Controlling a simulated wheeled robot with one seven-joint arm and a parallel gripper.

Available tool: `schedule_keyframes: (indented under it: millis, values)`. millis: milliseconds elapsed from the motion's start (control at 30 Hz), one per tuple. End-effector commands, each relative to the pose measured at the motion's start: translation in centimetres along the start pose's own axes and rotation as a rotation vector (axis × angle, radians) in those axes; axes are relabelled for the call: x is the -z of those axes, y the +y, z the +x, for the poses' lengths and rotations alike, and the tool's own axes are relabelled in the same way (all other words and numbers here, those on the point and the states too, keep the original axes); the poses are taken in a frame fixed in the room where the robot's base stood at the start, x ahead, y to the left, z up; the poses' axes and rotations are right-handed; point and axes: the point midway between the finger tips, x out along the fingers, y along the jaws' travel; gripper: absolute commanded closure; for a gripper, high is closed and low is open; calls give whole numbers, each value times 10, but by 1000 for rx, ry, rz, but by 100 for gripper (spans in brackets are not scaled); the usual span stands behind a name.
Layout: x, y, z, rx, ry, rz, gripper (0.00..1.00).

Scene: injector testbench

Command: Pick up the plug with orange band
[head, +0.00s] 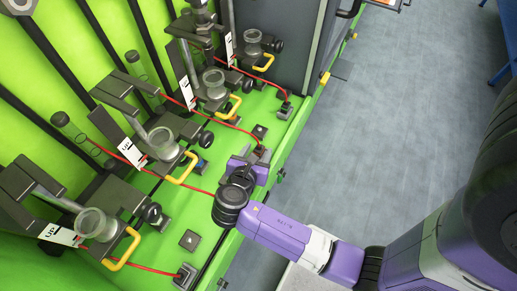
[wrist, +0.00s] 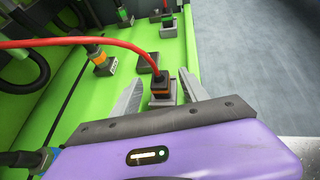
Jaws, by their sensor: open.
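The plug with an orange band (wrist: 160,84) is dark, with a red cable leaving its top. It stands in a square grey socket on the green bench. My gripper (wrist: 160,77) is open, with one finger on each side of the plug; whether either finger touches it cannot be told. In the head view my gripper (head: 258,160) is low over the bench's right edge, and the plug is largely hidden there.
An empty socket (wrist: 146,62) lies just beyond the plug. Several injector stands with yellow handles (head: 183,168) line the bench. Grey floor (head: 400,120) is clear at right.

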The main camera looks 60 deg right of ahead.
Motion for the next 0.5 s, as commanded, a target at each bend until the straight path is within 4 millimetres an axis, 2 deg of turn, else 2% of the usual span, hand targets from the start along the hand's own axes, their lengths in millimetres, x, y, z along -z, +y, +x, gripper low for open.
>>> schedule_keyframes:
  millis: [167, 433, 500]
  values:
    - [0, 0, 19, 1, 0, 1, 48]
    - [0, 0, 22, 0, 0, 0, 48]
    - [0, 0, 21, 0, 0, 0, 62]
